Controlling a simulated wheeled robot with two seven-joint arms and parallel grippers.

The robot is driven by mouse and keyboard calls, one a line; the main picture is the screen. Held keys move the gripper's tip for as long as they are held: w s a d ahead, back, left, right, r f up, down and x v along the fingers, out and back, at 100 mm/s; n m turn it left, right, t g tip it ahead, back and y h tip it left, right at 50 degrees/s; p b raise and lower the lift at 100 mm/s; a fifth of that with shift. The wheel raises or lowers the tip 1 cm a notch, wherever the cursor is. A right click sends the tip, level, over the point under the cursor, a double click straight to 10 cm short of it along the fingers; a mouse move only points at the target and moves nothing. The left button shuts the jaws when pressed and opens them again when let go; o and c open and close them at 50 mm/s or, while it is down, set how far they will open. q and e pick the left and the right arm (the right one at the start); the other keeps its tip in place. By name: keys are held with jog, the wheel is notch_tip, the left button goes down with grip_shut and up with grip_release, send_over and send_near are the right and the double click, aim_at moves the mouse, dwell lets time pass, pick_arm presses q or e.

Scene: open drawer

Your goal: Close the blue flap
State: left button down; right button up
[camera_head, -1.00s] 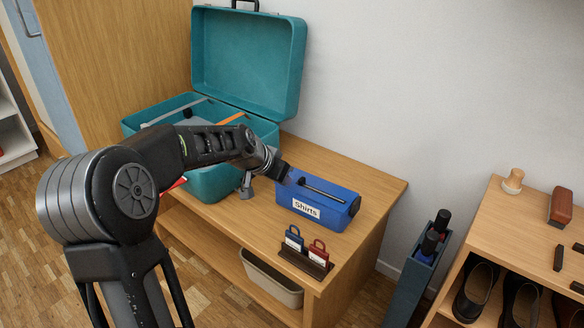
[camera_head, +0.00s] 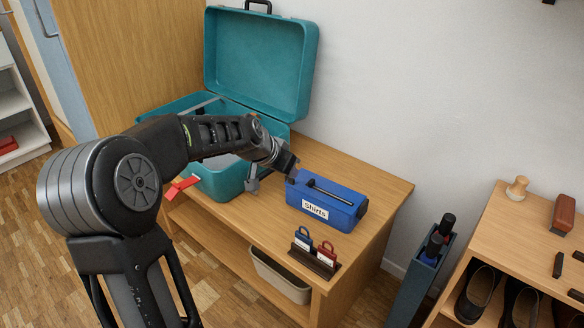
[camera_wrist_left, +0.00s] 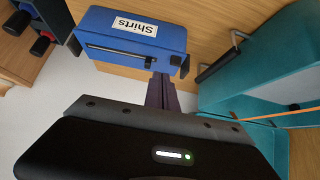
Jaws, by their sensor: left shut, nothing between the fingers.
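The blue box (camera_head: 318,208) with a white "Shirts" label stands on the wooden bench, and a dark bar runs along its top. It also shows in the left wrist view (camera_wrist_left: 165,36). I cannot clearly tell the flap's edge or angle from the box body. My left gripper (camera_head: 294,172) is at the box's back left end, shut and empty. In the left wrist view its fingertips (camera_wrist_left: 162,80) are close to the box's edge; I cannot tell whether they touch it. My right gripper is not in view.
An open teal suitcase (camera_head: 258,60) stands behind and left of the box, with my left arm across it. A rack with blue and red tags (camera_head: 314,256) is in front of the box. A red tag (camera_head: 180,187) hangs at the suitcase's front.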

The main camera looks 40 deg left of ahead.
pick_arm(q)
jog(key=s+f, duration=0.3)
jog(key=s, duration=0.4)
jog(key=shift+s+b, duration=0.4)
jog(key=shift+a+f, duration=0.1)
jog(key=shift+f, duration=0.05)
